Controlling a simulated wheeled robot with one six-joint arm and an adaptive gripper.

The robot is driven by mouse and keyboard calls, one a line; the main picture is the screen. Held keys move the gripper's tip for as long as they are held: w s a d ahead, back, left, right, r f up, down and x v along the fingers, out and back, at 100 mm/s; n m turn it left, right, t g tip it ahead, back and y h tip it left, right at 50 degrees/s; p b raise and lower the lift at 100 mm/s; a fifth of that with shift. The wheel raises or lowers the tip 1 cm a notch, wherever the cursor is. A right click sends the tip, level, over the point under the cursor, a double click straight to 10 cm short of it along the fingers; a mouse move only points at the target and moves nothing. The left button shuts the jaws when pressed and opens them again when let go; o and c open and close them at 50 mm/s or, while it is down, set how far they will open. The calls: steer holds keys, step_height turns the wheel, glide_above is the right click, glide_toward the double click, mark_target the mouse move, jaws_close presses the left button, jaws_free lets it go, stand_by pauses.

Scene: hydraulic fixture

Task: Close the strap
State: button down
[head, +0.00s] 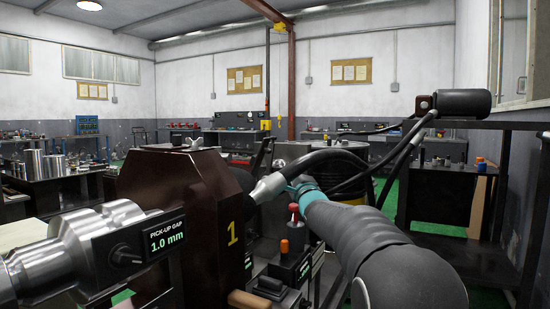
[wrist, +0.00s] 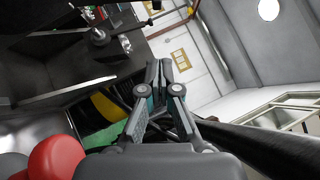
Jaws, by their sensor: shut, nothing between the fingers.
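My gripper (wrist: 157,66) shows in the wrist view with its fingers together and nothing between them. In the head view my arm reaches in from the lower right, and the fingers cannot be made out there. A dark brown housing (head: 182,195) marked with a yellow 1 stands left of my arm, with a wing nut (head: 194,143) on top. A black hose (head: 318,160) with a grey end fitting (head: 268,188) runs between the housing and my arm. I cannot pick out the strap for certain in either view.
A red-knobbed lever (head: 294,209) and an orange knob (head: 284,246) stand close beside my arm. A red ball (wrist: 54,158) is near in the wrist view. A gap display (head: 163,236) reads 1.0 mm. A dark bench (head: 447,246) stands at right.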

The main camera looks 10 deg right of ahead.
steer(key=a+p+x, duration=0.1)
steer(key=a+x, duration=0.1)
steer(key=x, duration=0.9)
steer(key=shift+a+r+p, duration=0.3)
steer(key=shift+a+r, duration=0.05)
steer(key=shift+r, duration=0.05)
